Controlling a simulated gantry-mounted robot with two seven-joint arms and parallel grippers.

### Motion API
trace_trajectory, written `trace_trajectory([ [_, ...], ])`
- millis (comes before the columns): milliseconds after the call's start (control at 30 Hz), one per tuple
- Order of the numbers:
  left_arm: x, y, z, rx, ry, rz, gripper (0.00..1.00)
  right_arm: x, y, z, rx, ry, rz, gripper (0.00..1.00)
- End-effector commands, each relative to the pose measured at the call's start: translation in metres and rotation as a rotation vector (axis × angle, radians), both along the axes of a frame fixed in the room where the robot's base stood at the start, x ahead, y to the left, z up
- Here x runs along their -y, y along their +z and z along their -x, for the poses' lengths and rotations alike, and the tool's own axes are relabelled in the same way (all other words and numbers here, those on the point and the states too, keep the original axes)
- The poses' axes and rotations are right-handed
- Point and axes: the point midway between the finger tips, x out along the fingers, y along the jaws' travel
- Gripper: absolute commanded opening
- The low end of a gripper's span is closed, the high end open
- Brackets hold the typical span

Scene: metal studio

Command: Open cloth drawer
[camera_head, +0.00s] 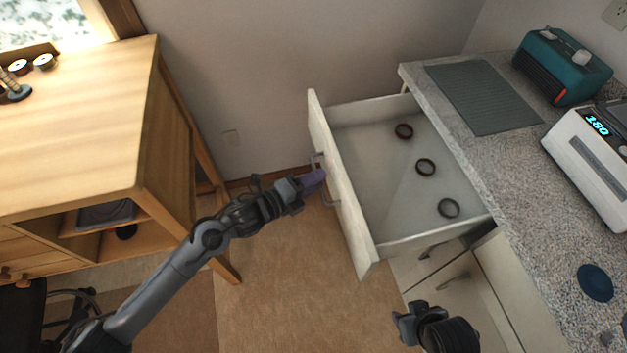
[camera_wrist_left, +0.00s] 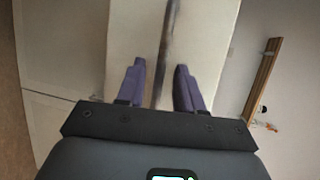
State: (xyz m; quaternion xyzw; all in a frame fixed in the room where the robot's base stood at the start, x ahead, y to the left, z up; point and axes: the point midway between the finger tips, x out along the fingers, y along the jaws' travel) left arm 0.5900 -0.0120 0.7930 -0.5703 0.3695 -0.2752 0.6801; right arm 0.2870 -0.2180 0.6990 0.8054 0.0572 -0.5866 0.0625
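The white drawer (camera_head: 340,190) is pulled well out from under the granite counter in the head view.
The granite counter (camera_head: 520,170) holds a grey mat (camera_head: 482,95), a teal appliance (camera_head: 562,66), a white device (camera_head: 590,160) with a lit display and a blue disc (camera_head: 595,282). A wooden desk (camera_head: 80,130) stands left. Floor between desk and drawer is open.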

Motion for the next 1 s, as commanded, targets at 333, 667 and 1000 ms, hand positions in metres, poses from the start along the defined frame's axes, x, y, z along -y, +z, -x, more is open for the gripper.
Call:
trace_trajectory([
  [333,-0.023,0.006,0.016,-0.001,0.000,-0.002,0.36,-0.001,0.007,0.000,0.000,-0.002,-0.003,0.43],
  [667,-0.067,0.016,0.048,-0.001,0.000,-0.002,0.36,-0.001,0.016,0.000,0.000,-0.002,-0.003,0.43],
  [1000,-0.086,0.020,0.062,0.000,-0.001,0.000,0.36,0.001,0.018,0.000,0.000,0.002,0.003,0.43],
])
